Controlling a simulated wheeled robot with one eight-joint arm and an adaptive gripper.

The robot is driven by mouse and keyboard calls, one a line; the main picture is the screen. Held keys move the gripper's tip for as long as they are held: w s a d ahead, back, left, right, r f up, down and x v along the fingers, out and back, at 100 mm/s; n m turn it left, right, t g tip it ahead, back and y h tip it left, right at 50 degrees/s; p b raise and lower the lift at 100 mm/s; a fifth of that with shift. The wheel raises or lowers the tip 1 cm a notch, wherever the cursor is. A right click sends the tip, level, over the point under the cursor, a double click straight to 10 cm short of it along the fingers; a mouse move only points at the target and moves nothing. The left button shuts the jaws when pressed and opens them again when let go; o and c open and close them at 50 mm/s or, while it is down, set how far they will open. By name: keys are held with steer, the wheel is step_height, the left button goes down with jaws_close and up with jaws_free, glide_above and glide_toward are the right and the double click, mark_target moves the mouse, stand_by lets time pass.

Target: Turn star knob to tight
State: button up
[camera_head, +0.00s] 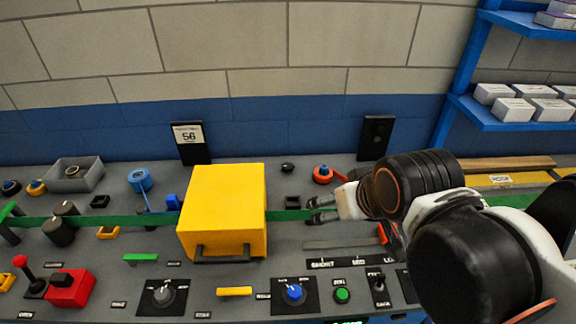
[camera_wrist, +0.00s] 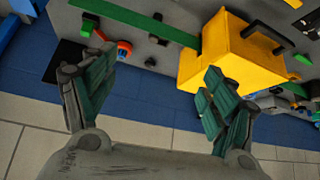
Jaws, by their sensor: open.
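Several knobs sit on the grey bench panel, and I cannot tell from their shapes or small labels which is the star knob. A red-orange round knob (camera_head: 323,174) with a dark top stands right of the yellow box, and it also shows in the wrist view (camera_wrist: 124,49). A blue knob (camera_head: 294,292) and a grey knob (camera_head: 163,294) sit on black dial plates at the front. My gripper (camera_head: 311,210) is open and empty, just in front of the red-orange knob and right of the yellow box. In the wrist view its spread fingers (camera_wrist: 158,78) show, with nothing between them.
The large yellow box (camera_head: 220,212) with a dark handle stands close left of my gripper. A green strip (camera_head: 290,216) runs along the bench. A black upright display (camera_head: 375,137) stands behind. A red joystick box (camera_head: 69,287) is at the front left.

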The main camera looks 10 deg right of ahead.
steer(key=c, duration=0.4)
steer(key=w+r+n+g, duration=0.25)
steer(key=w+r, duration=0.35)
steer(key=w, duration=0.6)
steer(key=n+g+b, duration=0.1)
steer(key=n+g, duration=0.4)
steer(key=n, duration=0.4)
glide_above(288, 165)
step_height(288, 165, down, 17)
step_height(288, 165, down, 14)
steer(key=b, duration=0.4)
steer(key=shift+s+f, duration=0.1)
